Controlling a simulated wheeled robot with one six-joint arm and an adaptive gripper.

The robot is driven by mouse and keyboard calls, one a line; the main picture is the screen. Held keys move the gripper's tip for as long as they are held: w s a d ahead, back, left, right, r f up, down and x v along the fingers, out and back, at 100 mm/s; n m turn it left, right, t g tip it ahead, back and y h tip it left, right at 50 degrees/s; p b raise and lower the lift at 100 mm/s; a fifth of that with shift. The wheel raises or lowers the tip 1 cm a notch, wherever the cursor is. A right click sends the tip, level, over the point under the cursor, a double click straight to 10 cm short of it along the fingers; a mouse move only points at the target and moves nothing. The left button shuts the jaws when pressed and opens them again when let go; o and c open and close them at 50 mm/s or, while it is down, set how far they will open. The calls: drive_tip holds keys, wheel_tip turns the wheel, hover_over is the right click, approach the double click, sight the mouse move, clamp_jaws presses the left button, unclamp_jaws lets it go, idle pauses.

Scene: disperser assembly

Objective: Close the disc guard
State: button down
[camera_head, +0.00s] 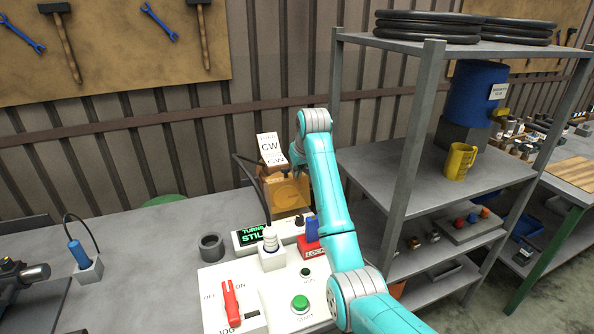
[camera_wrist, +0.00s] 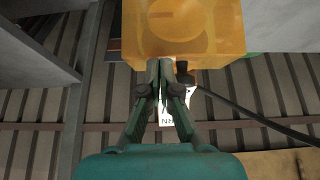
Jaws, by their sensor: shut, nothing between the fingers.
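The disc guard appears to be the orange, see-through box (camera_head: 285,194) at the back of the bench in the head view, with a round shape showing inside. It also fills the top middle of the wrist view (camera_wrist: 185,32). A tilted white plate marked CW (camera_head: 270,149) stands just above it. My gripper (camera_wrist: 168,66) is shut and empty, its fingertips at the orange box's edge in the wrist view; I cannot tell whether they touch. In the head view my arm mostly hides the gripper. Whether the guard is open or closed is unclear.
A white control panel (camera_head: 216,293) with a red switch (camera_head: 231,299) and green START button (camera_head: 299,303) lies in front. A display (camera_head: 250,236), a grey ring (camera_head: 211,247) and a black cable are close by. A metal shelf (camera_head: 408,150) stands right. The bench's left middle is clear.

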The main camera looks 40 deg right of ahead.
sight(297, 182)
drive_tip(key=shift+f, duration=0.15)
drive_tip(key=shift+s+a+f+t+h, duration=0.1)
drive_tip(key=shift+s+f+t+h, duration=0.15)
drive_tip(key=shift+t, duration=0.3)
drive_tip(key=shift+s+f+t+h, duration=0.1)
drive_tip(key=shift+f+t, duration=0.2)
drive_tip(key=shift+t, duration=0.25)
drive_tip(key=shift+s+f, duration=0.2)
drive_tip(key=shift+f, duration=0.5)
drive_tip(key=shift+r, duration=0.1)
